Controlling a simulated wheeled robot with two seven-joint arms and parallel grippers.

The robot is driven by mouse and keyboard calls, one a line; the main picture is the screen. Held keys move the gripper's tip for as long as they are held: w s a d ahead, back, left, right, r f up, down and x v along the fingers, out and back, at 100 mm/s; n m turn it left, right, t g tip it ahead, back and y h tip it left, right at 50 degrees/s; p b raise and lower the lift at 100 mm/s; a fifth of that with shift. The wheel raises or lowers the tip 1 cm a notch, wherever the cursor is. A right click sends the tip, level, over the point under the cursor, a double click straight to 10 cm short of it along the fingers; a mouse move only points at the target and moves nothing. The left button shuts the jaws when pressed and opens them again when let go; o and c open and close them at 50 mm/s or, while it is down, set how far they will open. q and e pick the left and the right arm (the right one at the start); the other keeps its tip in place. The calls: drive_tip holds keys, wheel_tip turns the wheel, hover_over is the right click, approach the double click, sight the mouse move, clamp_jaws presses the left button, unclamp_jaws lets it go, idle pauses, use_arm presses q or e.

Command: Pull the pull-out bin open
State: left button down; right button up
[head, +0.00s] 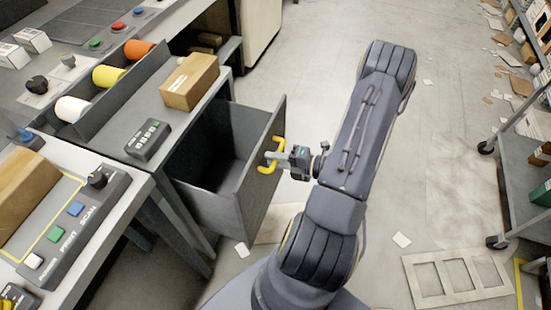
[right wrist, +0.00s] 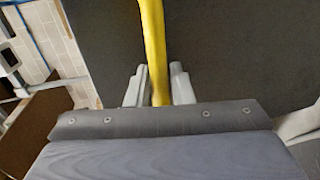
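The pull-out bin (head: 215,190) is a dark grey drawer under the workbench. It stands well out from the bench, and its empty inside shows in the head view. A yellow handle (head: 272,156) is fixed to its front panel (head: 262,178). My right gripper (head: 278,158) is at the handle. In the right wrist view the yellow handle (right wrist: 153,50) runs between the two grey fingers (right wrist: 160,88), which close around it. My left gripper is not in view.
The bench top above the bin holds a cardboard box (head: 189,80) and a small keypad (head: 148,139). A button panel (head: 75,230) is at the left. A wheeled cart (head: 525,180) stands at the right.

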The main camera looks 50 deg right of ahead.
drive_tip(key=shift+s, duration=0.1)
drive_tip(key=v, duration=0.7)
drive_tip(key=shift+s, duration=0.3)
drive_tip(key=shift+d, duration=0.15)
